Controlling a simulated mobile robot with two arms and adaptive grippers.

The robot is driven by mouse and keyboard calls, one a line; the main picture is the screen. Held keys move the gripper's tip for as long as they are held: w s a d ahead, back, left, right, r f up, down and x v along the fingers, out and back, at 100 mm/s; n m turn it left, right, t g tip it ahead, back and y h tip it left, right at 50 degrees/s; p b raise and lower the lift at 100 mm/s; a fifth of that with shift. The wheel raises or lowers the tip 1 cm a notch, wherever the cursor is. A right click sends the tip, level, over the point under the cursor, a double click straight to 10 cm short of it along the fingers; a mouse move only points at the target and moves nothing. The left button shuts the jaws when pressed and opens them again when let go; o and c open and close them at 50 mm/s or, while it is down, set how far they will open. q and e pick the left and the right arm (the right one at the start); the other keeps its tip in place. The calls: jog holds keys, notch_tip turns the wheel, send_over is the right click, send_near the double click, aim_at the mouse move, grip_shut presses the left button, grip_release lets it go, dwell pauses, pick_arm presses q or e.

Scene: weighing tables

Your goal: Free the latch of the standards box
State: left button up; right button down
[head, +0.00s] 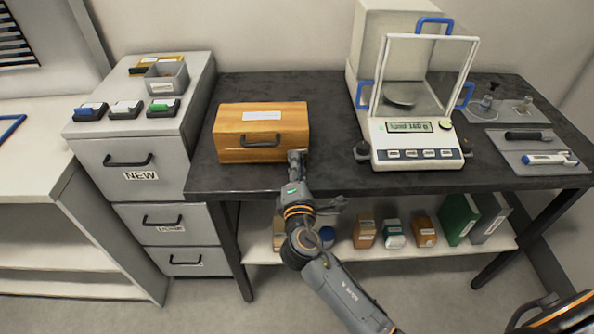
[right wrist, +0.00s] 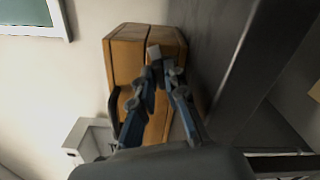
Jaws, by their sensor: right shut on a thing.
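The standards box (head: 232,120) is a wooden box with a white label on its lid and a dark handle on its front. It stands shut on the dark table, left of the balance. It also shows in the right wrist view (right wrist: 125,62), turned on its side. My right gripper (head: 297,157) is at the box's front right corner. In the right wrist view its fingertips (right wrist: 163,70) are close together on a small grey latch (right wrist: 154,52) near the lid seam. The fingers mostly hide the latch. My left gripper is not in view.
The balance (head: 418,160) with its glass shield stands right of the box on the dark table (head: 335,115). Trays (head: 540,160) with small tools lie further right. A grey drawer cabinet (head: 150,190) is close on the left. Small boxes and binders fill the lower shelf.

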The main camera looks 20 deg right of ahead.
jog(key=shift+f+m+b, duration=0.1)
jog(key=shift+m+b, duration=0.55)
jog(key=shift+m, duration=0.45)
jog(key=c, duration=1.4)
grip_release()
jog(key=shift+o, duration=0.2)
